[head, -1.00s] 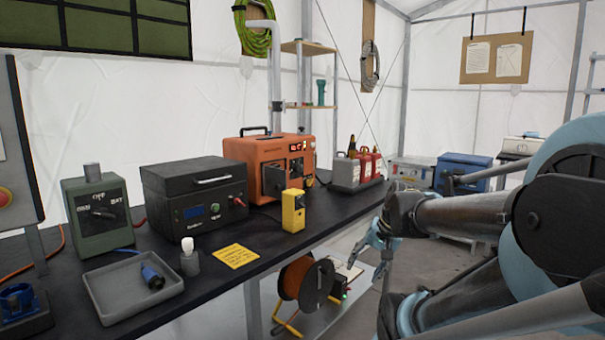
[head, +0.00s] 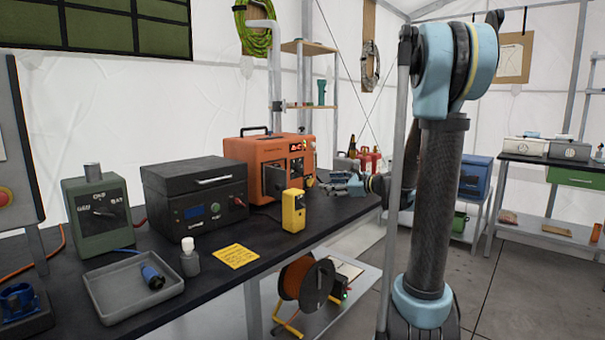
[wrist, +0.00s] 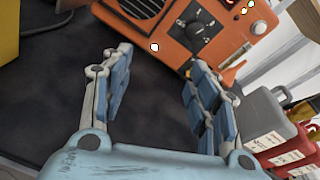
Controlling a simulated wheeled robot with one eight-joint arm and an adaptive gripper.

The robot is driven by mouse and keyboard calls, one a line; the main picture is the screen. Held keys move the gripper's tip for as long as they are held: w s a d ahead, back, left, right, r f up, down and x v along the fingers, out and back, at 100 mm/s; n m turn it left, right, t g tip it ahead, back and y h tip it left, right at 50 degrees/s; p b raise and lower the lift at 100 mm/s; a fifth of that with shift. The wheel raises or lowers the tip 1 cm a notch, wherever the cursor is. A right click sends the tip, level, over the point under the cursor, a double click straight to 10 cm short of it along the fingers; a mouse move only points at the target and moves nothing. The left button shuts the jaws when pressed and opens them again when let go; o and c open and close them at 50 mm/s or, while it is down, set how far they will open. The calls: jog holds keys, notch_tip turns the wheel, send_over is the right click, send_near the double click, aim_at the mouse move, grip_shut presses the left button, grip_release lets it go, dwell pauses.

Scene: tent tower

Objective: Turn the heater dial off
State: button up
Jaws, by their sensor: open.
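The orange heater (head: 262,149) stands on the black bench against the tent wall. Its black dial (wrist: 194,31) shows in the wrist view on the orange front, among white marks too small to read. A grey panel partly covers the heater's front in the head view. My gripper (head: 345,187) is at the bench's right end, in front of the heater and to its right. In the wrist view my gripper (wrist: 157,66) is open and empty, its fingers pointing toward the heater front. The dial lies beyond the fingertips, apart from them.
A yellow device (head: 293,211) stands on the bench in front of the heater. A black box (head: 195,190) is to its left. The bench surface (wrist: 60,90) under the gripper is clear.

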jog(key=w+d+r+m+t, duration=0.1)
jog(key=w+m+t, duration=0.15)
jog(key=w, duration=0.25)
jog(key=m+y, duration=0.1)
send_near(301, 169)
jog(key=shift+g, duration=0.25)
jog(key=x, duration=0.9)
jog(key=shift+w+d+r, duration=0.1)
jog(key=shift+w+r, duration=0.05)
jog(key=shift+w, duration=0.05)
jog(key=c, duration=1.1)
